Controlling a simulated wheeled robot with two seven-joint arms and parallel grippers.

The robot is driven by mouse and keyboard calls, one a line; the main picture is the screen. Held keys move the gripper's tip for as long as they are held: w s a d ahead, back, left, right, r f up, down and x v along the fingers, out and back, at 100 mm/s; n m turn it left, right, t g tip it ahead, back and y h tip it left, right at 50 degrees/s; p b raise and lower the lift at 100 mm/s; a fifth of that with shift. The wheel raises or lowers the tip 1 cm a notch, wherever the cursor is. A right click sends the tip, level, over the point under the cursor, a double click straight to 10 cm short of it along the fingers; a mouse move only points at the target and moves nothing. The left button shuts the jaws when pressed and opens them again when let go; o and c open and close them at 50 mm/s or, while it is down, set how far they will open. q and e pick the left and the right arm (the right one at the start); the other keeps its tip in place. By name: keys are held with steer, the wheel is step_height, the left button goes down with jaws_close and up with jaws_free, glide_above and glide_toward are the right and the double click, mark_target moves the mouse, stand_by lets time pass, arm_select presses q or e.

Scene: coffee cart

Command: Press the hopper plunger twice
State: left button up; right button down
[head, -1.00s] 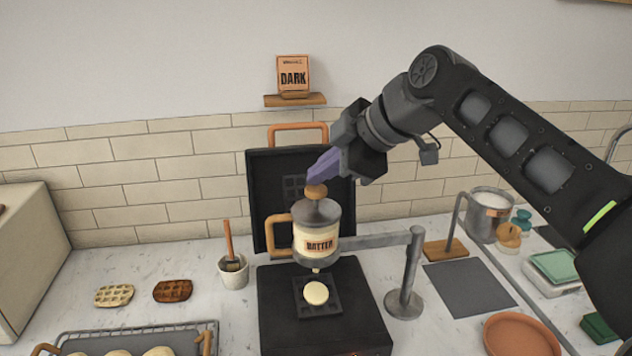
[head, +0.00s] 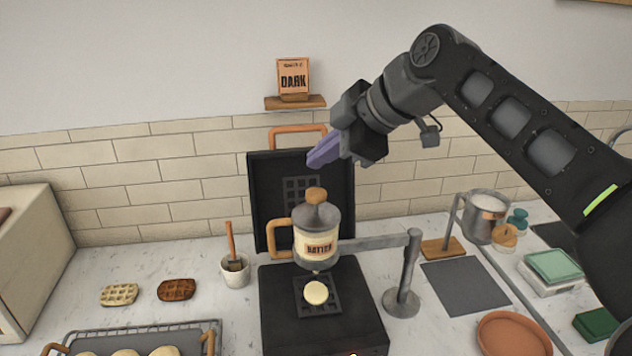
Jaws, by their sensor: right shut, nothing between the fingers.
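The batter hopper (head: 316,250) is a cream and grey canister labelled "BATTER", held on a grey stand (head: 408,275) over the open waffle iron (head: 285,300). Its plunger knob (head: 316,195) is wooden and stands on the grey lid. A pale round of batter (head: 316,293) lies on the iron's lower grid. My right gripper (head: 318,158) is shut and empty. Its purple fingertips are above the knob and apart from it. My left gripper is not in view.
The iron's raised lid (head: 252,190) stands behind the hopper. Left are a brush pot (head: 235,275), two waffles (head: 176,290) and a wire rack tray (head: 215,326). Right are a metal jug (head: 485,222), a dark mat (head: 465,285) and a terracotta plate (head: 513,336).

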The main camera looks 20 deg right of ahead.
steer(key=shift+r+p, duration=0.55)
steer(key=shift+r, duration=0.55)
stand_by(1.6)
steer(key=shift+r, duration=0.3)
step_height(320, 180, up, 3)
steer(key=shift+r+p, duration=0.1)
steer(key=shift+p, duration=1.1)
steer(key=b, duration=0.6)
glide_above(321, 193)
step_height(321, 193, down, 7)
steer(key=shift+f, duration=0.1)
steer(key=shift+f+b, duration=0.8)
